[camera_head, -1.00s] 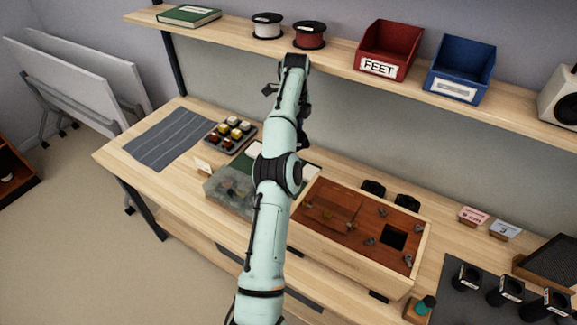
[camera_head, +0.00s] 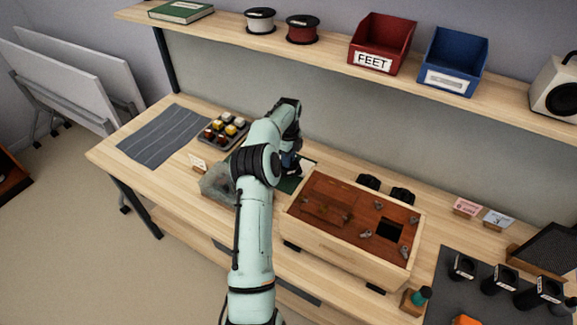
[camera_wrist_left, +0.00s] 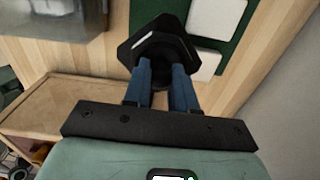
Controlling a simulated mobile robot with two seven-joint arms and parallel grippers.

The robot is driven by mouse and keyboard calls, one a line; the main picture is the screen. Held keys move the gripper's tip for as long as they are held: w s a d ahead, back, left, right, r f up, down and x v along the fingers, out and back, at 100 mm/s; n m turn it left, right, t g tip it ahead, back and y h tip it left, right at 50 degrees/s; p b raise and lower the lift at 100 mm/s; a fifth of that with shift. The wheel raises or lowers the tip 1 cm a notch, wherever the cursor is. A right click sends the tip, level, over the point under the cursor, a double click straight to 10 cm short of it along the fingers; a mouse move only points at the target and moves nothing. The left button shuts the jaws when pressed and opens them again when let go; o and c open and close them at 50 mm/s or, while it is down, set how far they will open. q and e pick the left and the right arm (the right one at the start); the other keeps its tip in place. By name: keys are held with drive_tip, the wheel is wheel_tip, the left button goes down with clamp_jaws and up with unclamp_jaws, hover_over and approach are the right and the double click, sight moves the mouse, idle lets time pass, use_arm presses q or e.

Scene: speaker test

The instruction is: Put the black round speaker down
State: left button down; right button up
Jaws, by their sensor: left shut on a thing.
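The black speaker (camera_wrist_left: 157,42) shows in the wrist view as a round body on an angular, faceted black plate. My left gripper (camera_wrist_left: 160,78) is shut on it with two blue fingers. In the head view, my left gripper (camera_head: 289,160) is low over the bench beside the wooden box, and my own arm hides much of it. A dark green mat (camera_wrist_left: 232,62) with white pads (camera_wrist_left: 204,66) lies beyond the speaker in the wrist view. I cannot tell whether the speaker touches the mat. My right gripper is not in view.
The wooden box (camera_head: 340,262) with a red-brown top stands right of the gripper. A translucent grey bin (camera_head: 216,186) is left of it. Two black objects (camera_head: 368,182) stand behind the box. The shelf (camera_head: 335,60) overhangs the back. A striped grey cloth (camera_head: 165,135) lies clear at left.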

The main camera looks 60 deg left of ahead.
use_arm(q)
wheel_tip(320, 180, down, 4)
drive_tip(key=shift+f, duration=0.1)
drive_tip(key=shift+f, duration=0.15)
drive_tip(key=c, duration=0.9)
unclamp_jaws()
wheel_tip(320, 180, up, 11)
drive_tip(key=shift+r, duration=0.7)
